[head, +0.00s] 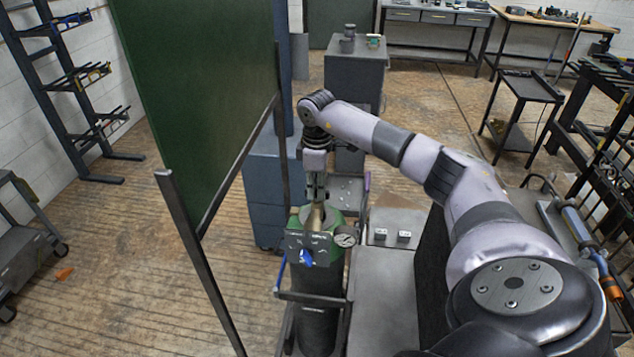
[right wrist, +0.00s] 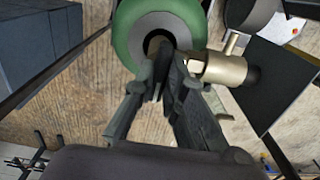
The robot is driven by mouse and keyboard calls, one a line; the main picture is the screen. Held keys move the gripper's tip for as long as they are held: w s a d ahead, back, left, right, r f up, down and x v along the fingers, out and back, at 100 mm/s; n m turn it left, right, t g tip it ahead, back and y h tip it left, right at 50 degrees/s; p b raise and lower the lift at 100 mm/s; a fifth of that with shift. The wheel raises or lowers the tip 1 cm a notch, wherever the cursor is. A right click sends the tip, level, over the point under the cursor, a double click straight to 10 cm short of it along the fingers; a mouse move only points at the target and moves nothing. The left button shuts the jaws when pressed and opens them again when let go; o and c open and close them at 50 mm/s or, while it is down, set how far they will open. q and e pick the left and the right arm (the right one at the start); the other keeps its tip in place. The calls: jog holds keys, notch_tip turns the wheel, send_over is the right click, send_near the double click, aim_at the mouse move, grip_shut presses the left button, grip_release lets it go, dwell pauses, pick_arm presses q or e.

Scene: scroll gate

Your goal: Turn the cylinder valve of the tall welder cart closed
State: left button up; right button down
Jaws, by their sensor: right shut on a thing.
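The tall welder cart (head: 320,299) stands in the lower middle of the head view. It carries a dark gas cylinder (head: 316,328) with a green shoulder, which shows in the right wrist view (right wrist: 128,40). The brass cylinder valve (right wrist: 222,68) sits on top of it. My right gripper (head: 316,196) comes down over the cylinder top. In the right wrist view its fingertips (right wrist: 165,78) are close together at the valve, shut on it; they hide most of the gripped part. My left gripper is not in view.
A round gauge (head: 345,240) and a panel with a blue knob (head: 306,257) sit just in front of the valve. A green welding screen (head: 205,90) stands close on the left. A grey cabinet (head: 354,75) stands behind. Open floor (head: 150,290) lies at lower left.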

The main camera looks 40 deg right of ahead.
jog(key=c, duration=1.7)
grip_release()
jog(key=shift+o, duration=0.2)
notch_tip(320, 180, up, 12)
